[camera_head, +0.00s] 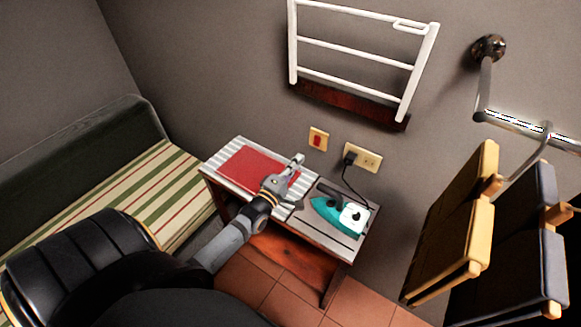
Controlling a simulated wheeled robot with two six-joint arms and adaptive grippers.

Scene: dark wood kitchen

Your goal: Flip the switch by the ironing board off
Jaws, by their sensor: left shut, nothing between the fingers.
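The switch (318,139) is a cream plate with a red rocker on the grey wall, above the back edge of the ironing board (322,230). Its on or off position is too small to tell. My left gripper (297,160) is shut and empty, over the board. In the picture its tip is just below and left of the switch, with a small visible gap between them. The gripper and wrist hide part of the board and its red cloth (250,168). My right gripper is not in view.
A teal iron (328,211) stands on the board's right end. Its black cord runs to a cream outlet (369,158) right of the switch. A white rack (363,44) hangs above. Folded chairs (462,225) hang at right. A striped bench (120,195) stands left.

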